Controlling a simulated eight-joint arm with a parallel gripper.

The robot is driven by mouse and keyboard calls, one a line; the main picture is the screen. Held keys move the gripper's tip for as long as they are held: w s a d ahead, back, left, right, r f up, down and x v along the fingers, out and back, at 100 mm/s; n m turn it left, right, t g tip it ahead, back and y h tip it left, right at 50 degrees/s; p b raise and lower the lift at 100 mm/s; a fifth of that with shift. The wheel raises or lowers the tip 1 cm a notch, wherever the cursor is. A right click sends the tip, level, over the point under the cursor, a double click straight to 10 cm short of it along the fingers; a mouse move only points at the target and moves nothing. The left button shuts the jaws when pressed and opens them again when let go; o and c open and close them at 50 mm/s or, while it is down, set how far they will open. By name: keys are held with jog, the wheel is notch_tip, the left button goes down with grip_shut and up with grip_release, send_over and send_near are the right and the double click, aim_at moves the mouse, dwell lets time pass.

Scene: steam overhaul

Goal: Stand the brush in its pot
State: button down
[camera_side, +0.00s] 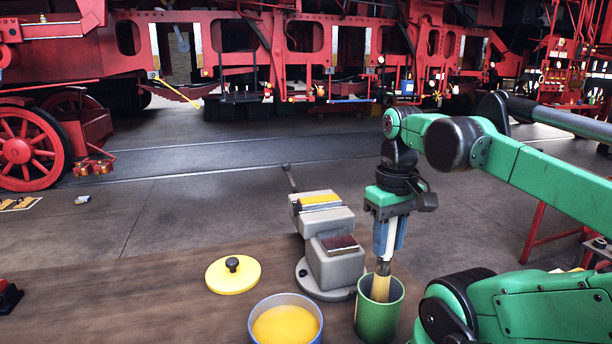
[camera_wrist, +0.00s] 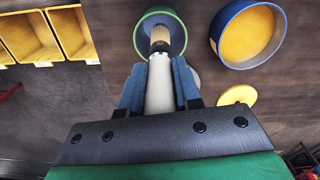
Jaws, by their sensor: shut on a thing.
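The brush has a pale handle (camera_wrist: 160,88), a metal collar and tan bristles (camera_side: 380,287). My gripper (camera_side: 389,238) is shut on the handle, with its blue fingers on either side, as the wrist view also shows. The brush points bristles-down, nearly upright with a slight tilt. The green pot (camera_side: 377,322) stands on the bench directly below my gripper. The bristles reach down inside the pot's rim, and the front wall hides their lower end. I cannot tell whether they touch the bottom. In the wrist view the bristles overlap the pot's opening (camera_wrist: 177,38).
A grey vise (camera_side: 330,265) stands just left of the pot, close to my gripper. A blue-rimmed tub of yellow material (camera_side: 286,325) is at the front left. A yellow knobbed lid (camera_side: 228,276) lies behind it. Yellow bins (camera_wrist: 70,32) show in the wrist view. The bench's left is mostly clear.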

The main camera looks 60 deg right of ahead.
jog(key=shift+f, duration=0.2)
jog(key=c, duration=0.5)
grip_release()
jog(key=shift+c, duration=0.2)
jog(key=shift+r, duration=2.85)
